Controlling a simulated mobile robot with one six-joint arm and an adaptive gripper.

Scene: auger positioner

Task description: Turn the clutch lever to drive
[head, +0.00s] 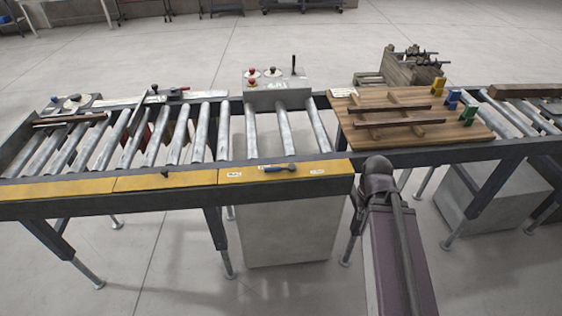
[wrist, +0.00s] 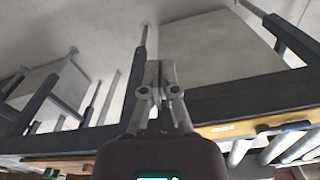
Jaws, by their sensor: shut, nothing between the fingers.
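A grey control box (head: 278,92) stands behind the rollers in the head view. A small dark lever (head: 165,171) sticks out of the yellow front rail. No readable label shows which one is the clutch lever. My gripper (wrist: 159,72) is shut and empty in the wrist view, in front of the conveyor frame and floor. In the head view my arm stands at the front edge, right of centre, and its gripper fingers are not visible.
A blue-handled tool (head: 278,168) lies on the yellow front rail (head: 60,188). A wooden board (head: 415,118) with slats and coloured clamps covers the rollers at right. Small fittings (head: 170,92) line the back rail at left. Open floor lies in front of the conveyor.

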